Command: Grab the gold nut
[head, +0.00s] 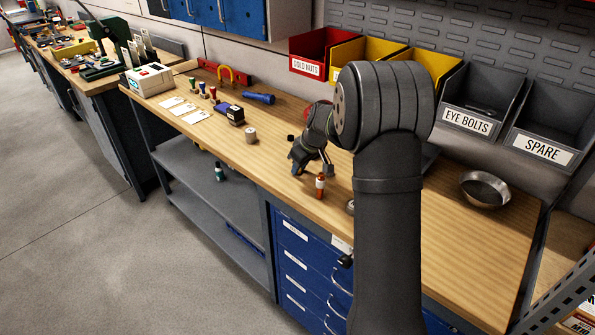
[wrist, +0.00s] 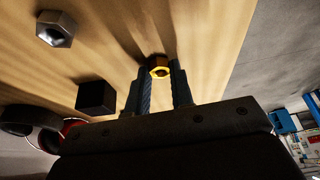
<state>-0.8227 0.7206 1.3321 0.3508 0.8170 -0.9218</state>
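The gold nut (wrist: 159,72) lies on the wooden bench top in the wrist view, at the far end of the gap between my fingers. My gripper (wrist: 161,80) is open, with one finger on each side of the nut. The gaps between nut and fingers look very small, and I cannot tell whether either finger touches it. In the head view my gripper (head: 311,168) points down low over the bench.
A grey hex nut (wrist: 55,30) and a black block (wrist: 97,96) are to the left in the wrist view. A red bin labelled GOLD NUTS (head: 308,67) is behind; a metal bowl (head: 485,189) is right.

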